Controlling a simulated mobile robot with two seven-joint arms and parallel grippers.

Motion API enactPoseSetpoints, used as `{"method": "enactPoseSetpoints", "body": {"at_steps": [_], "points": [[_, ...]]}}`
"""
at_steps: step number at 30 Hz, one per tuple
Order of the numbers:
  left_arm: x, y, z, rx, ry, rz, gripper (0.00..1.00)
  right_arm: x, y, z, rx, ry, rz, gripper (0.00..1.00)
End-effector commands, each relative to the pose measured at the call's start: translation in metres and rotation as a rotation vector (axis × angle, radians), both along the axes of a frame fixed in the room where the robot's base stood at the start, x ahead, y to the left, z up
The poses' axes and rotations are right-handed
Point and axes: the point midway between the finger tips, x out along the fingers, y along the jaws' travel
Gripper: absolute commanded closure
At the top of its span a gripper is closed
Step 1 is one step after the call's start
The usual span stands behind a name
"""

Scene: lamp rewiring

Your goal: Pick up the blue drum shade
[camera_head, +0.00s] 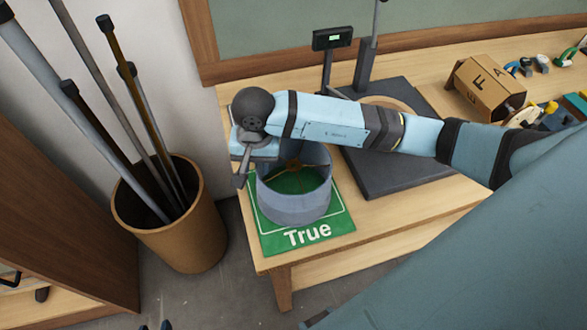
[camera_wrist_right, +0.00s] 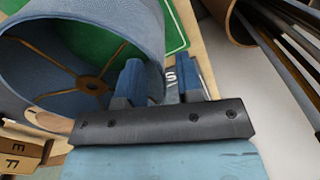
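The blue drum shade (camera_head: 292,205) stands on a green mat (camera_head: 337,222) marked "True" at the table's left corner. Its open top faces up, showing a spider fitting inside. My right gripper (camera_head: 243,172) is at the shade's left rim. In the right wrist view, the shade (camera_wrist_right: 40,75) fills the upper left. The right gripper's fingers (camera_wrist_right: 162,80) are apart, one on the inner side of the shade wall and one outside, with a gap visible between them. Two small dark tips at the bottom edge of the head view look like my left gripper (camera_head: 154,326), apart and empty.
A brown bin (camera_head: 175,235) with several long poles stands left of the table, close to my right gripper. A dark slab (camera_head: 390,165) with a post lies behind the shade.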

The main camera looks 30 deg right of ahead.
Motion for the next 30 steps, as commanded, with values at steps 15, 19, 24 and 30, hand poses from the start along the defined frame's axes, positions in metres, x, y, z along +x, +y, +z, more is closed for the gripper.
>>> {"method": "enactPoseSetpoints", "body": {"at_steps": [15,19,24,30], "points": [[0.002,0.002,0.02,0.0,-0.008,0.002,0.57,0.005,-0.001,-0.049,0.001,0.001,-0.001,0.67],[0.001,0.002,0.017,0.002,-0.005,0.003,0.57,0.005,-0.001,-0.049,0.001,0.001,-0.001,0.72],[0.0,0.002,0.014,0.003,0.001,0.003,0.57,0.006,-0.001,-0.049,0.001,0.001,-0.001,1.0],[0.0,0.002,0.015,0.002,0.002,0.002,0.57,0.006,-0.001,-0.049,0.001,0.001,-0.001,1.0]]}}
